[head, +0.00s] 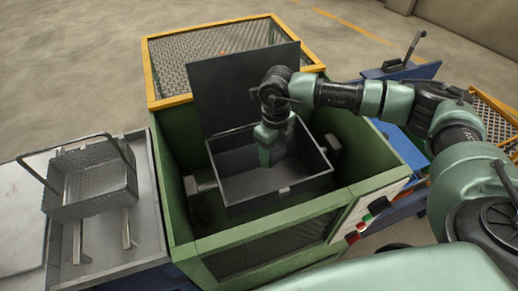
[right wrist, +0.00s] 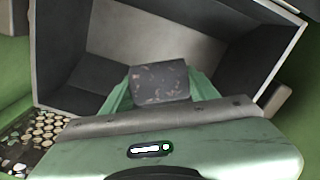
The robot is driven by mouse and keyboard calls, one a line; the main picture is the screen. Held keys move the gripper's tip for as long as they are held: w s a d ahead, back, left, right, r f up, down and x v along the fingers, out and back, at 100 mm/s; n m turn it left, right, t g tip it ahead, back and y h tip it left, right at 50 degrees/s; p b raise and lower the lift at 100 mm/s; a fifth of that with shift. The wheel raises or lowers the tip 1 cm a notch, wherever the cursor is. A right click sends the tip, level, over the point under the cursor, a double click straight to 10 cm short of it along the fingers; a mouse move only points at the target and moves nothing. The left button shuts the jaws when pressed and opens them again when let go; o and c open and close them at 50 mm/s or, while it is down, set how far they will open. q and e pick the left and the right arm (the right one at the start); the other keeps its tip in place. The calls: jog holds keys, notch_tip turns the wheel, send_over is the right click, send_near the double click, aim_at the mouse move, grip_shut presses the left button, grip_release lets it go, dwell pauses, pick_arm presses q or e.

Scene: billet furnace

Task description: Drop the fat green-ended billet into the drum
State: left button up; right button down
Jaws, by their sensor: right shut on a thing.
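My right gripper (head: 268,158) points down into the dark open box-shaped drum (head: 310,182) inside the green housing. In the right wrist view its green fingers (right wrist: 160,92) are shut on a dark, speckled block, the billet (right wrist: 160,80). The billet is held inside the drum's mouth; the drum's grey walls (right wrist: 60,50) surround it in that view. No green end shows on the visible face. In the head view the gripper hides the billet. The drum's dark lid (head: 225,90) stands open behind it. My left gripper is not in view.
A perforated metal basket (head: 92,182) with handles stands on a grey tray (head: 150,235) at the left. A yellow-framed mesh guard (head: 185,45) is behind the housing (head: 185,215). A panel with red and green buttons (head: 375,210) is at its front right.

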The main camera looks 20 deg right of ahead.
jog(key=shift+w+r, duration=0.1)
jog(key=shift+c, duration=1.8)
grip_release()
jog(key=shift+s, duration=0.2)
notch_tip(320, 180, up, 8)
jog(key=shift+f+b, duration=0.1)
jog(key=shift+b, duration=0.45)
jog(key=shift+w, duration=0.1)
